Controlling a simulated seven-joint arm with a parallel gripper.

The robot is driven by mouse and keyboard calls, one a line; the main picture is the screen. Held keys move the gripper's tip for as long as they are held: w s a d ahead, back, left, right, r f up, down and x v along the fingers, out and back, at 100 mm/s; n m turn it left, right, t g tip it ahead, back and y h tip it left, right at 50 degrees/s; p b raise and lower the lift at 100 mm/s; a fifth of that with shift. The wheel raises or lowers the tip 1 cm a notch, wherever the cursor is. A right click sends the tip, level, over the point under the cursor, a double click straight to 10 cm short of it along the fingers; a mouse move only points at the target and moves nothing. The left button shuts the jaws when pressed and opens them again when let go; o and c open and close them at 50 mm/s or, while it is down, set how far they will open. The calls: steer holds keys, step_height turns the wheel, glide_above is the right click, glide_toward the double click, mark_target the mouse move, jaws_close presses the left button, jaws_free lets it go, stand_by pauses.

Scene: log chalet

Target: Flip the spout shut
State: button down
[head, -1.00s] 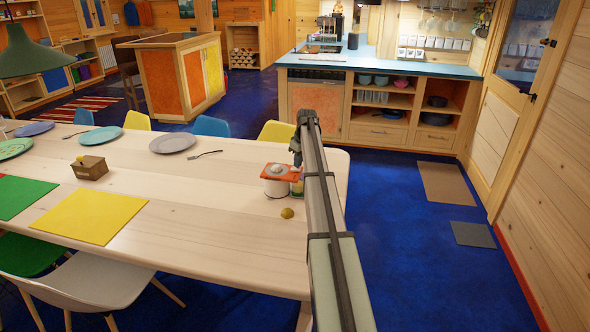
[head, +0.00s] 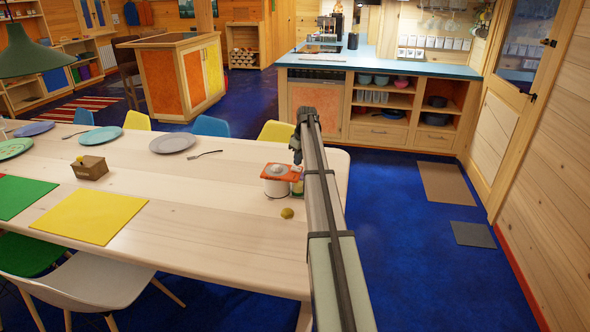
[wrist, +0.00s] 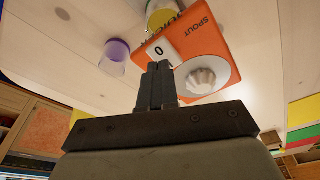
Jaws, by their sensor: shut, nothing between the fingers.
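The juicer has a white body (head: 275,188) and an orange top plate with a pale ribbed cone. It stands upright near the right end of the table. In the wrist view its orange plate (wrist: 209,38) fills the upper middle, with a "SPOUT" label, a white "0" panel (wrist: 164,52) and the cone (wrist: 201,82). I cannot make out the spout itself or its position. My gripper (wrist: 158,68) is shut and empty, its tips overlapping the plate's near edge beside the "0" panel in that view. Contact is unclear. In the head view my arm covers the juicer's right side.
A cut yellow fruit (head: 287,213) lies in front of the juicer. A purple cup (wrist: 117,49) and a glass with yellow in it (wrist: 163,18) stand near it in the wrist view. A grey plate (head: 172,144), fork (head: 205,154) and small brown box (head: 89,168) lie further left.

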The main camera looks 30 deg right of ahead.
mark_target(298, 168)
steer(key=shift+r, duration=0.1)
stand_by(0.4)
steer(key=shift+r, duration=2.4)
